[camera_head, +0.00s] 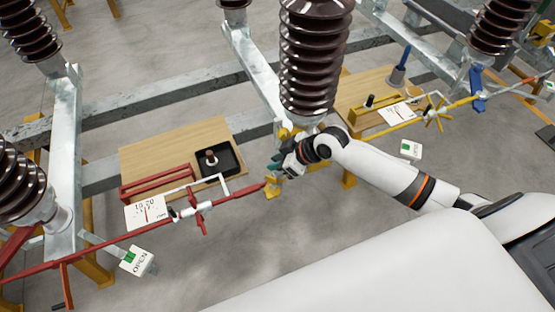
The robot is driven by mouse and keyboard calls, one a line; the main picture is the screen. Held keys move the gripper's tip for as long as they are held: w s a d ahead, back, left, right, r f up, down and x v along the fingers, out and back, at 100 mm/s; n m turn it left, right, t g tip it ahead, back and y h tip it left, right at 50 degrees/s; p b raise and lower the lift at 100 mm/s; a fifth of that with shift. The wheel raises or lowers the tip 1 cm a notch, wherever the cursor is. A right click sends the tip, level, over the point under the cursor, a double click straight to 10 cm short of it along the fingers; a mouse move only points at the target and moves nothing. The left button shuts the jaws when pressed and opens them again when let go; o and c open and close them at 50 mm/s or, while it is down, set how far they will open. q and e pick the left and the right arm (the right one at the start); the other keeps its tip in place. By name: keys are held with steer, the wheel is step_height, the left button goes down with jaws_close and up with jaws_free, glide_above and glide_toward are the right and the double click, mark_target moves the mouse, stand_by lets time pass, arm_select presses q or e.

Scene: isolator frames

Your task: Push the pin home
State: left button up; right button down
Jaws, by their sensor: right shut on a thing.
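My right gripper (279,167) is at the middle of the view, by the right end of the red rod (245,190) and just above a yellow bracket (272,189). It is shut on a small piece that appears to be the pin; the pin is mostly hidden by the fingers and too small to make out. I cannot tell how far it sits in the bracket. My left gripper is not in view.
A wooden board (165,150) on the left bears a black tray (232,170) with a dark-topped knob (210,157). A white dial (147,212) and an OPEN sign (137,262) are nearby. A tall brown insulator (313,60) stands close behind my gripper. Another board (355,90) is at the right.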

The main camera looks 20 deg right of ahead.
steer(key=shift+f+b, duration=0.4)
steer(key=shift+f, duration=0.3)
steer(key=shift+f, duration=0.1)
steer(key=c, duration=1.2)
jaws_free()
steer(key=b+v, duration=0.1)
steer(key=v, duration=1.1)
